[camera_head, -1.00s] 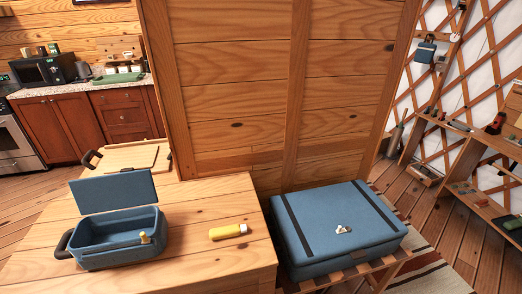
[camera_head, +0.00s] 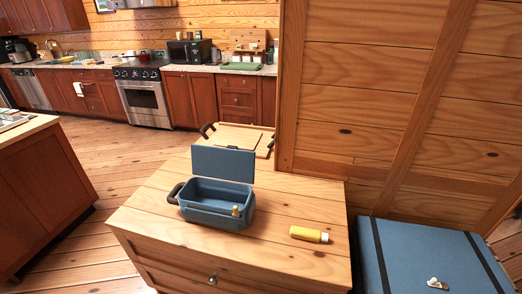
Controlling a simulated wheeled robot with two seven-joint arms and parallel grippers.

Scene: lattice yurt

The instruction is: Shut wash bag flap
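The blue wash bag (camera_head: 214,217) stands on a wooden cabinet top. Its flap (camera_head: 223,162) is open and stands upright along the back edge. A black loop handle (camera_head: 174,194) is on its left side. A small yellowish item with a pale cap (camera_head: 236,210) shows inside, at the right front corner. A yellow bottle (camera_head: 305,233) with a white cap lies on the cabinet top to the right of the bag. Neither of my grippers shows in the head view.
The wooden cabinet top (camera_head: 150,215) has clear room in front of the bag. A wooden partition (camera_head: 370,100) rises behind and to the right. A blue suitcase (camera_head: 420,262) lies at the lower right. A counter (camera_head: 30,150) stands at the left, with open floor (camera_head: 125,155) between.

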